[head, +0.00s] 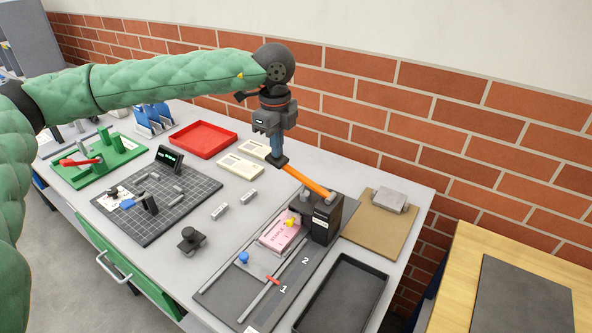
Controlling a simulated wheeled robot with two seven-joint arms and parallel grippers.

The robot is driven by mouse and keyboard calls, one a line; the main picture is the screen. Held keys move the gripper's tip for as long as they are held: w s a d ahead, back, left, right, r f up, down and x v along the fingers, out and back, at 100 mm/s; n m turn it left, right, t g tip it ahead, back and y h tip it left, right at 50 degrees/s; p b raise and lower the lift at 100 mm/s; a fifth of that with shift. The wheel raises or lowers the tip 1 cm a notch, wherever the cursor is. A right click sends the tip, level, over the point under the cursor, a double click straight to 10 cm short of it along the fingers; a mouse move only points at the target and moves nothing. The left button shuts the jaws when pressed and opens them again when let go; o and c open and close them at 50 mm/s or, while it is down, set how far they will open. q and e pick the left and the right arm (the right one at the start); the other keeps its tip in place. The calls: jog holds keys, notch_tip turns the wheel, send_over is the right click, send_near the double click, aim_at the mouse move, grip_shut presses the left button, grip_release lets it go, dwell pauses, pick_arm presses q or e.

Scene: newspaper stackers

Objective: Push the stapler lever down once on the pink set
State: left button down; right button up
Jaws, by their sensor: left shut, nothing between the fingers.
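The stapler (325,222) is a black block on a dark grey base plate, with an orange lever (306,181) slanting up and left from its top. The pink set (279,233) lies on the base plate at the stapler's left side, its far end close to the stapler's mouth. My left gripper (279,160) points down, shut and empty, right at the raised outer end of the orange lever. I cannot tell whether it touches the lever. My right gripper is not in view.
A black tray (373,286) lies right of the base plate. A brown board (357,235) with a grey block is behind it. A dark gridded mat (191,219), a red tray (233,139) and a green fixture (128,150) are to the left. A brick wall runs behind.

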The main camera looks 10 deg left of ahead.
pick_arm(q)
jog(key=shift+r+p, duration=0.35)
jog(key=shift+r, duration=2.7)
